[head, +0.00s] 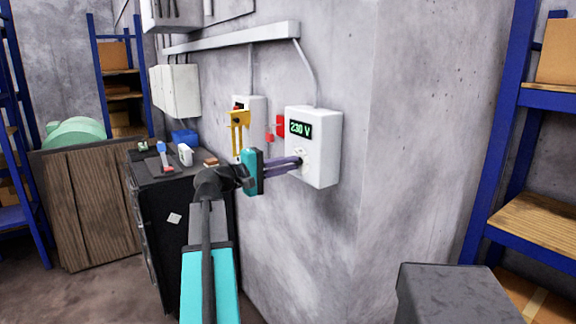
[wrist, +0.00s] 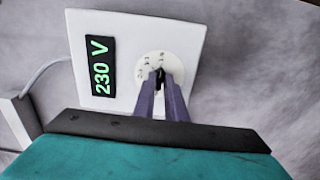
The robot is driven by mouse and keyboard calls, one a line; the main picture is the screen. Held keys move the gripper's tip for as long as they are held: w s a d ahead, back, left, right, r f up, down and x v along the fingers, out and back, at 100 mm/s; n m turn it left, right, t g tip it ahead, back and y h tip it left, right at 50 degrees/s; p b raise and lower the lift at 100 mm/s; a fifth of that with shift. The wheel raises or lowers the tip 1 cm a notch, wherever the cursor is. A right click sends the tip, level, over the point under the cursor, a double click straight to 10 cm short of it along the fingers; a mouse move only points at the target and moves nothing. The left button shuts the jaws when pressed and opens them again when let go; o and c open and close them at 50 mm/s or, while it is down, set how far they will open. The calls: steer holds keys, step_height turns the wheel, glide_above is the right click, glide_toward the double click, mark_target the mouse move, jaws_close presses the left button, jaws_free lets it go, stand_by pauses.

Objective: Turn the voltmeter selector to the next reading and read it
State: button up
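The voltmeter (head: 325,165) is a white box on the grey wall. Its dark display (head: 300,128) shows green "230 V"; the same reading shows sideways in the wrist view (wrist: 101,67). The selector is a round white dial (wrist: 146,66) with small marks and a dark knob in its middle, below the display in the head view. My gripper (wrist: 160,78) has its two purple fingers at the dial, tips close together around the knob. The fingertips hide most of the knob. They appear closed on it, though the contact itself is hard to see.
Left of the voltmeter are a red part (head: 281,126) and another wall box with a yellow piece (head: 238,118). A dark cabinet (head: 185,230) with small items on top stands below left. A grey block (head: 455,293) and blue shelving (head: 500,130) stand right.

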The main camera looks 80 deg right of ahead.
steer(key=shift+o, duration=1.4)
steer(key=b+v, duration=0.1)
steer(key=v, duration=1.3)
